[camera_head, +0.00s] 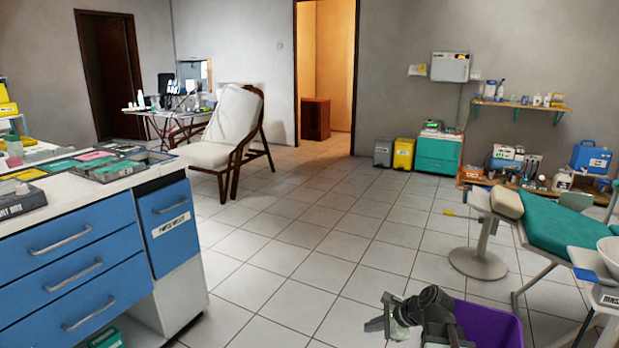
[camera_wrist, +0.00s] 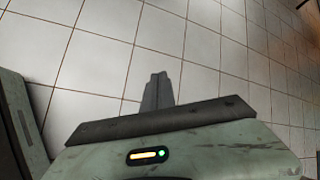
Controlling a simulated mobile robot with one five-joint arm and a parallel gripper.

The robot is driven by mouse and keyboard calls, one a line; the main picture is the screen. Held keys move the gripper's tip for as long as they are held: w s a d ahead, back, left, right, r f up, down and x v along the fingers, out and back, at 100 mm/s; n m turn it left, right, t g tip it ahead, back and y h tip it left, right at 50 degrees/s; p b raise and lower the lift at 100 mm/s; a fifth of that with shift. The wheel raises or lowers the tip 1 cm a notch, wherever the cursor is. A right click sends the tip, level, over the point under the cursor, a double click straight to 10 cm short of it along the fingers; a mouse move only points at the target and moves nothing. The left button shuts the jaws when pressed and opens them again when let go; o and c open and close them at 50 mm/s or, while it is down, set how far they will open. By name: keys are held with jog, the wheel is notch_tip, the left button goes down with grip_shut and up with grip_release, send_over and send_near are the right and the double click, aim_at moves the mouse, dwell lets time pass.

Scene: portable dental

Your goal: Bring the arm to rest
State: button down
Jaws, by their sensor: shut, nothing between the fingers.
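My gripper (camera_head: 384,318) shows at the bottom of the head view, low in front of my body beside a purple bin. It is empty, and no object is near its fingers. In the wrist view the gripper's fingers (camera_wrist: 158,88) are together, pointing over bare floor tiles. My arm is folded, with the dark wrist joint close to the gripper. The lower part of the arm is cut off by the picture's edge.
A blue drawer cabinet (camera_head: 75,262) with trays on top stands at left. A purple bin (camera_head: 490,322) is right beside my arm. A teal dental chair (camera_head: 558,222) stands at right. A white armchair (camera_head: 222,130) is farther back. The tiled floor (camera_head: 310,240) between is clear.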

jog(key=s+a+f+n+g+h+p, duration=0.1)
jog(key=s+a+n+g, duration=0.15)
jog(key=a+n, duration=0.2)
jog(key=s+a+f+n+g+h, duration=0.1)
jog(key=s+a+n, duration=0.25)
jog(key=a, duration=0.25)
jog(key=s+d+f+n+g+h+p, duration=0.1)
jog(key=s+d+n+g+h, duration=0.1)
jog(key=s+d+n+h, duration=0.65)
jog(key=w+a+r+n+y+p, duration=0.1)
jog(key=r+y+p, duration=0.1)
jog(key=r+p, duration=1.6)
jog(key=w+r+n+y+p, duration=0.1)
jog(key=w+r+y+p, duration=0.1)
jog(key=r+p, duration=1.7)
jog(key=shift+w+a+y, duration=0.3)
jog(key=shift+a+y, duration=0.05)
jog(key=shift+a, duration=0.05)
